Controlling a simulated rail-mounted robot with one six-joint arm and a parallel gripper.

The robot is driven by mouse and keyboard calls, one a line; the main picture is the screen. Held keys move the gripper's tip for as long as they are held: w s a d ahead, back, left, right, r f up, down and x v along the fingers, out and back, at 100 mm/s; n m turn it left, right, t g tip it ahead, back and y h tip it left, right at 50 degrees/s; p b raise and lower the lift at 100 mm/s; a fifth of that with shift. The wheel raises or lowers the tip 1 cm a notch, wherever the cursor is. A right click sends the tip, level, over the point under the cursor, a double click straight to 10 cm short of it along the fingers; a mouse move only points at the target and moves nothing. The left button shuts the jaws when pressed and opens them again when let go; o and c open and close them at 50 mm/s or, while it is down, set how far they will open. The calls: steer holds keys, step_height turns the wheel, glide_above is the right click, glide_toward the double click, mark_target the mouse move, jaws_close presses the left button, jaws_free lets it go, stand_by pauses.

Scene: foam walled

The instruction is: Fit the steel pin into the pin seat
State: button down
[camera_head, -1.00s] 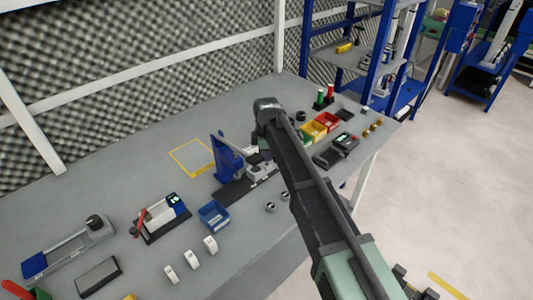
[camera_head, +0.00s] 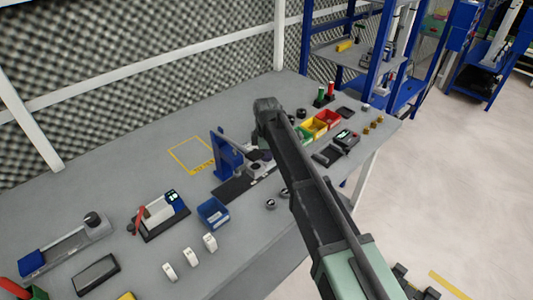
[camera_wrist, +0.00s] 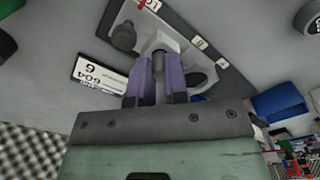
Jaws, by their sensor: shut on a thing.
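My gripper (camera_wrist: 158,80) has purple fingers, shut on a grey steel pin (camera_wrist: 158,65) between them. The pin's lower end is hard to make out against the light grey metal fixture (camera_wrist: 178,42) below, so I cannot tell whether it touches the pin seat. The fixture has a dark round knob on its left and a dark round opening to the right of the fingers. In the head view the fixture (camera_head: 256,168) sits beside a blue upright stand (camera_head: 226,155), and my arm partly hides it and the gripper.
A printed white label card (camera_wrist: 97,75) lies left of the fingers. On the bench, a blue bin (camera_head: 213,213) stands in front of the fixture, and yellow and red bins (camera_head: 315,127) stand to the right. A yellow-outlined area (camera_head: 190,154) behind is clear.

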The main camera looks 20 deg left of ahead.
steer(key=shift+f+b, duration=0.3)
steer(key=shift+f, duration=0.1)
steer(key=c, duration=1.1)
jaws_free()
steer(key=shift+o, duration=0.2)
steer(key=shift+r, duration=0.15)
step_height(320, 180, up, 10)
steer(key=p, duration=1)
steer(key=shift+r+p, duration=0.25)
steer(key=shift+p, duration=0.15)
